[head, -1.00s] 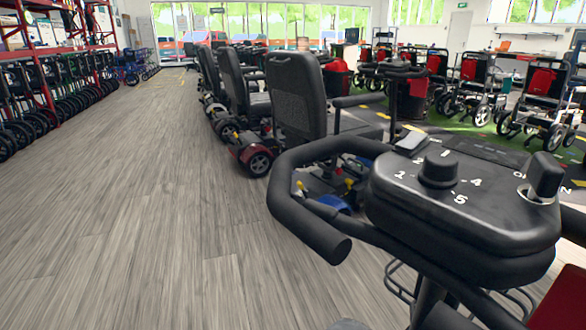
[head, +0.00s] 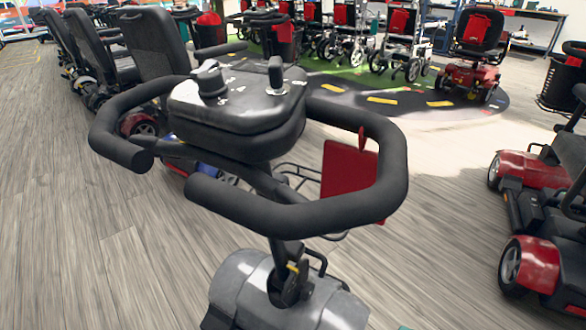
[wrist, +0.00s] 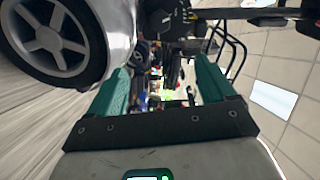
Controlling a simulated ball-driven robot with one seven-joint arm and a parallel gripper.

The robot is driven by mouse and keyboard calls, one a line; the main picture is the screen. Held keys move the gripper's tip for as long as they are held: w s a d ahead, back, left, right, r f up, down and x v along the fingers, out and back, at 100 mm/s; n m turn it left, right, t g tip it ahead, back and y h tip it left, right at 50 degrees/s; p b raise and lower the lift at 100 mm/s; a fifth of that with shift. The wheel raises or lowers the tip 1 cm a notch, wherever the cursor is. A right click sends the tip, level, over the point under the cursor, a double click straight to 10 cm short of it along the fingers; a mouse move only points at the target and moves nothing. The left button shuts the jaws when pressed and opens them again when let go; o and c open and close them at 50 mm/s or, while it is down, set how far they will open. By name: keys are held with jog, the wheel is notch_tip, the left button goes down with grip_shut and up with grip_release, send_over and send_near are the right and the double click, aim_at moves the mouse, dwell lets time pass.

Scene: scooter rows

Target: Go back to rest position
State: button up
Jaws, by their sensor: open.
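My gripper (wrist: 162,78) shows in the wrist view with its two teal fingers spread apart and nothing between them. A grey scooter wheel (wrist: 58,40) is close beyond its left finger. In the head view a scooter's black handlebar and control console (head: 240,110) fill the middle, above its silver-grey front body (head: 285,295). My gripper does not show clearly in the head view.
A row of scooters with black seats (head: 155,42) runs back at the left. A red scooter (head: 525,262) stands at the right edge, another (head: 470,72) at the back right. Wheelchairs stand behind. Wood floor (head: 70,240) is clear at the left.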

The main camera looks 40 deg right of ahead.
jog(key=s+a+f+n+g, duration=0.25)
jog(key=a+n+g, duration=0.45)
jog(key=a+g, duration=0.65)
notch_tip(320, 180, up, 46)
jog(key=a+n+g+h+p, duration=0.2)
jog(key=h+p, duration=0.5)
jog(key=p, duration=3)
jog(key=shift+a+n, duration=0.35)
jog(key=shift+n, duration=0.05)
jog(key=shift+s, duration=0.1)
jog(key=shift+c, duration=0.5)
